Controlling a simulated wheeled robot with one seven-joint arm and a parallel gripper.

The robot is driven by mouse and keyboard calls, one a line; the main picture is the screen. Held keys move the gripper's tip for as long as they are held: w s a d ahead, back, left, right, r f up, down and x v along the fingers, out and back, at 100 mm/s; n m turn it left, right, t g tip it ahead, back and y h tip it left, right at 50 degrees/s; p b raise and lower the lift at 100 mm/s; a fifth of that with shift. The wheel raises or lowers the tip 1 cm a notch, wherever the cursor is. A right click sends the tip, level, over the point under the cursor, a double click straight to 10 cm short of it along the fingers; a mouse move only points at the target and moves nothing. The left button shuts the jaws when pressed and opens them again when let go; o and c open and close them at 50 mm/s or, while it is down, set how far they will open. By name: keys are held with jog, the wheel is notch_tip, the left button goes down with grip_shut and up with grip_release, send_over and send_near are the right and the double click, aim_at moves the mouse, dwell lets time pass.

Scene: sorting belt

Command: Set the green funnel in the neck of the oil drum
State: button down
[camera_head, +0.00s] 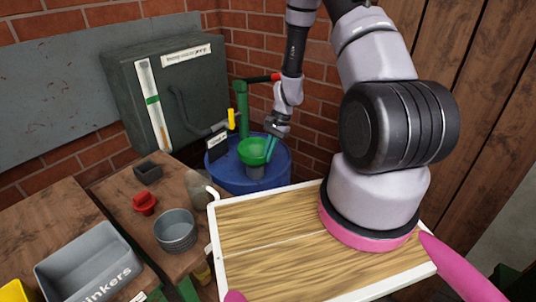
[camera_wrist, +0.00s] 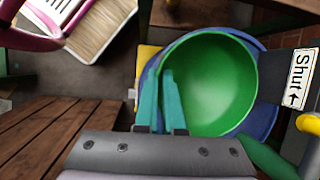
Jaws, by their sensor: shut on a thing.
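The green funnel (camera_head: 253,149) is upright over the blue oil drum (camera_head: 222,176), wide mouth up. A short grey neck (camera_head: 256,172) shows directly below it. I cannot tell whether the spout sits inside the neck. My gripper (camera_head: 270,150) is shut on the funnel's rim from the right. In the wrist view, the teal fingers (camera_wrist: 162,80) pinch the left edge of the green bowl (camera_wrist: 215,85). The bowl is empty and hides the neck. Blue drum top (camera_wrist: 266,115) shows around it.
A grey cabinet (camera_head: 190,90) is behind. A bench holds a grey tin (camera_head: 176,232) and a red part (camera_head: 144,203).

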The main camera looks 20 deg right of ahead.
jog(key=c, duration=0.9)
grip_release()
jog(key=shift+c, duration=0.2)
jog(key=c, duration=0.5)
jog(key=shift+o, duration=0.2)
jog(key=shift+r, duration=4)
jog(key=shift+r, duration=0.1)
